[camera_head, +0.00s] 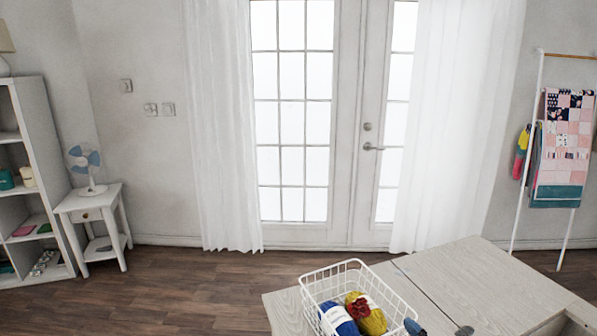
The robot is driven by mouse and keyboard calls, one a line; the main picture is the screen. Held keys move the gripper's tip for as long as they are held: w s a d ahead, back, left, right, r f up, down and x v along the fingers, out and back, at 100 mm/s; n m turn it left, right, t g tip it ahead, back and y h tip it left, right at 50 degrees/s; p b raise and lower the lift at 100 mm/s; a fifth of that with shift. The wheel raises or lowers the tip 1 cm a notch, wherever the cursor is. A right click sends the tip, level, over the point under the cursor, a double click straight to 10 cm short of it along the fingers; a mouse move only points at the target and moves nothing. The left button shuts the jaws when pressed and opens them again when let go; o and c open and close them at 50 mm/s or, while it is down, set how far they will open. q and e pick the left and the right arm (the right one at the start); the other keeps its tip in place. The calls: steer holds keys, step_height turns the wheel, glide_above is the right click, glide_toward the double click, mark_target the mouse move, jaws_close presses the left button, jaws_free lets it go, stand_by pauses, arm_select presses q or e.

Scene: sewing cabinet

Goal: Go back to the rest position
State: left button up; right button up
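Neither of my grippers can be clearly made out in the head view. Two small dark blue-grey shapes (413,327) stick up at the bottom edge, right of the basket; they are cut off and I cannot tell what they are. A white wire basket (336,272) stands on the pale wood cabinet (450,272) at the bottom. In it are a blue yarn ball (340,320) and a red and yellow one (367,313). The near part of the cabinet is outside the picture.
White double doors (345,140) with curtains (222,130) are at the back. A white side table (95,205) with a fan (88,165) and a shelf (40,140) stand left. A ladder rack (525,150) with a quilt (566,140) leans right. Dark wood floor (180,290) is clear in front left.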

steer(key=s+d+f+m+g+h, duration=0.2)
steer(key=s+d+f, duration=0.2)
steer(key=s+f, duration=0.4)
steer(key=s+d+f+m+g+h, duration=0.2)
steer(key=s+d+f, duration=0.3)
steer(key=s, duration=0.9)
step_height(320, 180, down, 4)
steer(key=shift+r+m+h, duration=0.2)
steer(key=shift+m+h, duration=0.1)
steer(key=shift+m, duration=0.1)
